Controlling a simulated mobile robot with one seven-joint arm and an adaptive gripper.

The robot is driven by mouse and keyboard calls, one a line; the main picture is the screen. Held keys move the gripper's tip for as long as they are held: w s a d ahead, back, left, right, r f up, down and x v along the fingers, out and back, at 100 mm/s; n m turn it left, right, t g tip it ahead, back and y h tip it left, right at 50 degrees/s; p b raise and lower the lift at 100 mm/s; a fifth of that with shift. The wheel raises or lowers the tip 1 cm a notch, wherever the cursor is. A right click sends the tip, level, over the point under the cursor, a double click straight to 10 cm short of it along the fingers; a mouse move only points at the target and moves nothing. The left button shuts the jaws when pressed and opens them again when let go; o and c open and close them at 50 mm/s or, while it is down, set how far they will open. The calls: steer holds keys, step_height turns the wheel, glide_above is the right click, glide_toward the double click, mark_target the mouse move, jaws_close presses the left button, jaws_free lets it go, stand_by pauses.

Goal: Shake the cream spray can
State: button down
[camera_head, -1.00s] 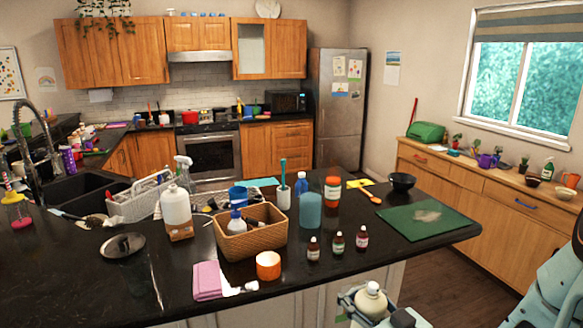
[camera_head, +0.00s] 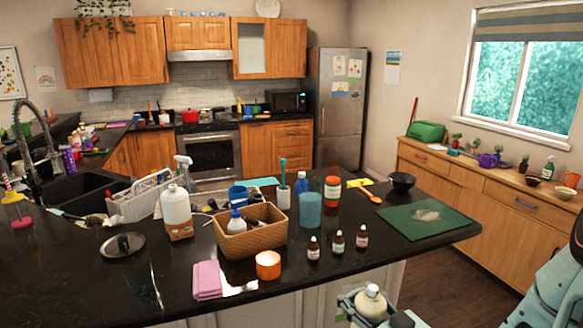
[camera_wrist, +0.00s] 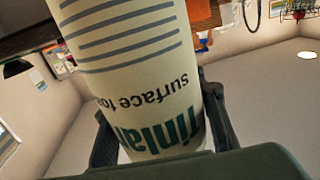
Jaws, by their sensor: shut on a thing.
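The cream spray can (camera_head: 371,304) is at the bottom edge of the head view, in front of the counter, with its pale rounded top up and its lower part cut off by the frame. My gripper (camera_wrist: 160,130) is shut on it. In the wrist view the can (camera_wrist: 128,55) fills the middle, cream with grey stripes and dark green lettering. A dark gripper finger lies along each side of it. The can's ends are outside or hidden in the wrist view.
The black counter (camera_head: 115,285) stands close by. Three small dark bottles (camera_head: 338,243), an orange candle (camera_head: 268,265), a wicker basket (camera_head: 255,245) and a pink cloth (camera_head: 207,280) lie near its front edge. A green cutting board (camera_head: 405,222) lies at the right end. Floor is open beyond it.

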step_height(320, 180, down, 7)
steer(key=shift+f, duration=0.15)
stand_by(2.9)
steer(key=shift+a, duration=0.15)
